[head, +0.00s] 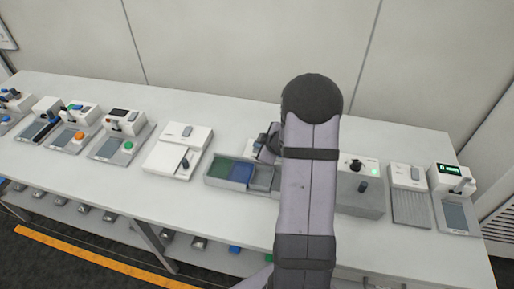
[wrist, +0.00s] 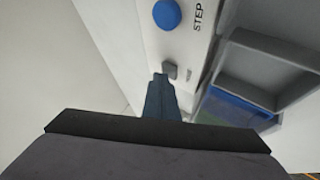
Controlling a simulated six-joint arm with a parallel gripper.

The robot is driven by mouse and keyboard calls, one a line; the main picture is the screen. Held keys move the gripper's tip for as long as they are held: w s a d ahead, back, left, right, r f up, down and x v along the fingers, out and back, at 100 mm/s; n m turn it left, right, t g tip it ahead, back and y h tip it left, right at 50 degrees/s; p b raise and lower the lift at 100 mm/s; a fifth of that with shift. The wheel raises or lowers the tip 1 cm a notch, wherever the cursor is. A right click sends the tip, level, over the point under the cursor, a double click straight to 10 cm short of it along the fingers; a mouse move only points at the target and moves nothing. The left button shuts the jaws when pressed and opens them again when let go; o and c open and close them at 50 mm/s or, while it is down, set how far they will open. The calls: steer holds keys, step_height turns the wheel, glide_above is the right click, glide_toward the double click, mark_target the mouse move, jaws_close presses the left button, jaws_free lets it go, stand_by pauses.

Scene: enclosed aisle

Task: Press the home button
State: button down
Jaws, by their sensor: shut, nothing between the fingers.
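In the wrist view, a white panel carries a round blue button (wrist: 167,14) beside the printed word STEP, and a small grey square button or knob (wrist: 170,71). No label reading home is legible, so I cannot tell which control is the home button. My gripper (wrist: 160,80) is shut and empty, with its fingertips just short of the small grey button in the picture. I cannot tell whether they touch it. In the head view, my arm covers most of this device.
In the wrist view, a grey open bin (wrist: 270,65) and a blue bin (wrist: 240,108) are beside the panel. In the head view, the white bench (head: 110,190) carries a green bin (head: 217,168), a white box (head: 178,148), and several devices left and right. A wall stands behind.

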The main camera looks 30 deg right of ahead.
steer(key=shift+r+p, duration=0.85)
steer(key=shift+p, duration=0.1)
step_height(320, 180, up, 5)
steer(key=p, duration=0.5)
stand_by(0.8)
steer(key=s+a+r+m+g, duration=0.2)
steer(key=s+a+m+g, duration=0.2)
steer(key=s+a, duration=0.7)
steer(key=s+a+r+m+g, duration=0.3)
steer(key=s+a, duration=0.8)
steer(key=s, duration=0.4)
steer(key=shift+s+a+r+m+g, duration=0.3)
steer(key=shift+m+g, duration=0.4)
steer(key=shift+g, duration=0.4)
